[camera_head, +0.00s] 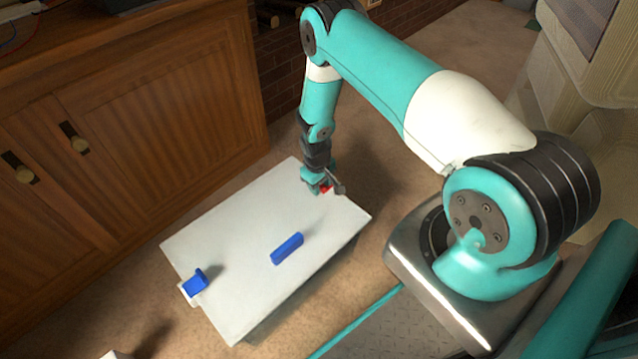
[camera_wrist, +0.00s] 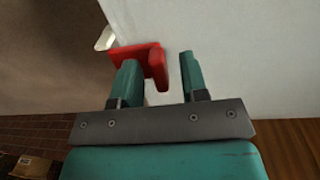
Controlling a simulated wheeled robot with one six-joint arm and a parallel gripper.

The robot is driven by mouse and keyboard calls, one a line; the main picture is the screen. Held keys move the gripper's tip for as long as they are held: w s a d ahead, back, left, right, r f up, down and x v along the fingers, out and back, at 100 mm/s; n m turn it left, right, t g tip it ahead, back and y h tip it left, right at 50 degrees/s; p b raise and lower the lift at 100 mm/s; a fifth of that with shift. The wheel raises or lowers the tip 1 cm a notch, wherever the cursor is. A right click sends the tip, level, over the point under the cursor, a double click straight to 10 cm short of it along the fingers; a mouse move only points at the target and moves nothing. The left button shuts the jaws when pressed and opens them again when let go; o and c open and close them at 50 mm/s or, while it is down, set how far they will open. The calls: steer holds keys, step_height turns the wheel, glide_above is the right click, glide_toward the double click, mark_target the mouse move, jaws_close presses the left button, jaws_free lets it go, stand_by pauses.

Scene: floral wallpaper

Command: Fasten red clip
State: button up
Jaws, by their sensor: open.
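The red clip (camera_wrist: 157,72) is at the table edge in the wrist view, with a flat part at the left and an upright flap. My gripper (camera_wrist: 160,64) is open around the flap, with one teal finger on each side. The left finger covers part of the flat part, and I cannot tell whether it touches. In the head view only a little of the red clip (camera_head: 326,189) shows beside my gripper (camera_head: 322,188), at the table's far right part.
The white table (camera_head: 235,240) carries a blue bar (camera_head: 287,248) near its middle. A blue clip (camera_head: 195,281) is at its left edge, by a small white piece. Another white piece (camera_wrist: 105,38) shows beside the red clip. A wooden cabinet (camera_head: 165,120) stands behind.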

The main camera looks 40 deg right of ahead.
step_height(320, 180, up, 20)
steer(key=p, duration=1.4)
steer(key=shift+w+p, duration=0.15)
steer(key=shift+p, duration=0.15)
steer(key=shift+a, duration=0.1)
stand_by(0.5)
step_height(320, 180, up, 17)
steer(key=a+p, duration=0.1)
steer(key=shift+p, duration=0.4)
steer(key=shift+a, duration=0.1)
